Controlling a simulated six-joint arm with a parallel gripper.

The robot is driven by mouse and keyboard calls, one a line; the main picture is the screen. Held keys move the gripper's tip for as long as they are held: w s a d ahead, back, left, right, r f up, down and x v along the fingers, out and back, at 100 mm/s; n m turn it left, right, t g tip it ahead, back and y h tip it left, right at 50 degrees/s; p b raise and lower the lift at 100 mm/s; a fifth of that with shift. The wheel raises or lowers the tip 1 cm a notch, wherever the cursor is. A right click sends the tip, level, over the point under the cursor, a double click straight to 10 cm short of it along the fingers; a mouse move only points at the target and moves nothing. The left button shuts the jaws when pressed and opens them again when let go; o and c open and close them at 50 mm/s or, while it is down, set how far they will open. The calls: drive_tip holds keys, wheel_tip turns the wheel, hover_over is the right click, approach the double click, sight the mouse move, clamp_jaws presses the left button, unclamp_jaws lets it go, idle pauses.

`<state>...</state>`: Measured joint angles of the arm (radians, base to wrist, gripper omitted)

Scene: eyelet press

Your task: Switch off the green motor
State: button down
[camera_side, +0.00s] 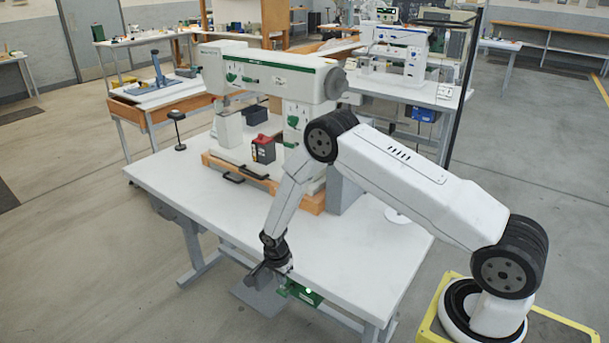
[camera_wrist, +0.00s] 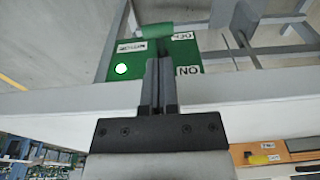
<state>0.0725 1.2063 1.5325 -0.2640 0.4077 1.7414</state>
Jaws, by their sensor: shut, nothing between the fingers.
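The green motor switch box (camera_side: 303,293) hangs below the front edge of the white table, with a bright lamp glowing on it. In the wrist view the box (camera_wrist: 145,62) appears upside down, with a white lit lamp (camera_wrist: 121,69), an ON label (camera_wrist: 188,70) and what looks like an OFF label (camera_wrist: 182,36). A green bar (camera_wrist: 153,30) shows at its upper edge. My gripper (camera_wrist: 160,62) is shut and empty, its fingers over the face of the box between lamp and labels. In the side view my gripper (camera_side: 258,276) is just left of the box; contact cannot be told.
The white table (camera_side: 175,180) carries the white and green press (camera_side: 260,72), with a red and black box (camera_side: 263,149) at its base. A grey plate (camera_side: 258,298) lies low beneath the table's front edge.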

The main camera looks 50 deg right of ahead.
sight(281, 292)
drive_tip(key=shift+d+f, duration=0.15)
drive_tip(key=shift+f, duration=1.25)
drive_tip(key=shift+a+f+h, duration=0.35)
drive_tip(key=shift+a+h, duration=0.05)
drive_tip(key=shift+h, duration=0.4)
drive_tip(key=shift+a+f, duration=0.25)
drive_tip(key=shift+f, duration=0.05)
idle(0.6)
drive_tip(key=shift+a+f, duration=0.3)
drive_tip(key=shift+f, duration=0.4)
drive_tip(key=shift+a+f, duration=0.3)
drive_tip(key=shift+f, duration=0.4)
drive_tip(key=shift+a+r, duration=0.1)
drive_tip(key=a+r, duration=0.6)
drive_tip(key=r, duration=0.1)
drive_tip(key=shift+r, duration=0.35)
drive_tip(key=shift+r, duration=0.1)
